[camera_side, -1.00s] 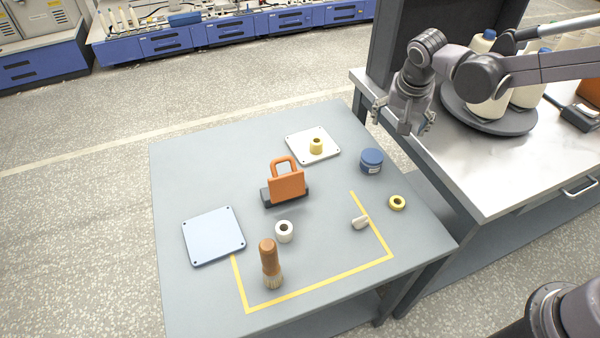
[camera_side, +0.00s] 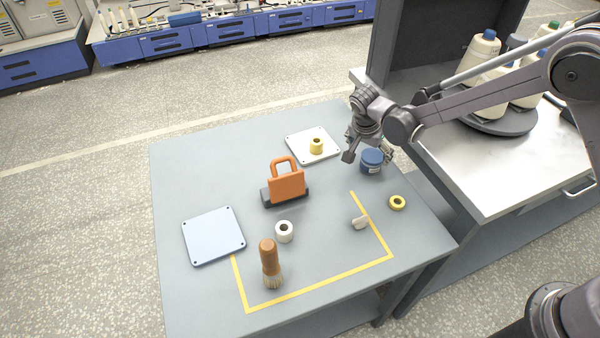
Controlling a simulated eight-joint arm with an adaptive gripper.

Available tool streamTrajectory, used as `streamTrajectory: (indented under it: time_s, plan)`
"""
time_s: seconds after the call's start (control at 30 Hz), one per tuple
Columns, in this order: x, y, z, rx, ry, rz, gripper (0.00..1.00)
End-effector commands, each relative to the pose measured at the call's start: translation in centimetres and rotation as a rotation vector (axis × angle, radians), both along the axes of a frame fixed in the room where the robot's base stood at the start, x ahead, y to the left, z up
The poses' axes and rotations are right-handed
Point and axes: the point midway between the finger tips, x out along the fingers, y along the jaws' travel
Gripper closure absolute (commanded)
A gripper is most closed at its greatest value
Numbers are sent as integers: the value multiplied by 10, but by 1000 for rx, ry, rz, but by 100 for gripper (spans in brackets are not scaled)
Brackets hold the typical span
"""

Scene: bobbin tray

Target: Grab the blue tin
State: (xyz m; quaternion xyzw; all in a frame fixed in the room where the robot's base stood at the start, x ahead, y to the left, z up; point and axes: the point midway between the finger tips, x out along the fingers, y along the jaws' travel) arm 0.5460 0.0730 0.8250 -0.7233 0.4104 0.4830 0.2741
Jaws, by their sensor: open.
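The blue tin (camera_side: 371,161) is a short round tin with a blue lid and a pale label on its side. It stands upright near the right edge of the grey table. My gripper (camera_side: 367,157) is open at the tin, with one finger to the left of it and the other by its right side. The fingers partly overlap the tin in this view. I cannot tell whether either finger touches it.
A white plate (camera_side: 299,146) with a yellow bobbin (camera_side: 316,146) lies left of the tin.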

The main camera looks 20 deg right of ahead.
Motion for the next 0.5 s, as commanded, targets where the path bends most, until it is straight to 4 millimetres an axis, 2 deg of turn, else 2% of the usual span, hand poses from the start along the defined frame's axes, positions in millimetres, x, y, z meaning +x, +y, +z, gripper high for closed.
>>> streamTrajectory:
  time_s: [0.17, 0.33, 0.5]
  plan:
    - [2, -6, -11, 0, -1, -2, 14]
    - [6, -19, -32, 1, 1, -1, 14]
    - [9, -23, -46, 1, 1, 0, 14]
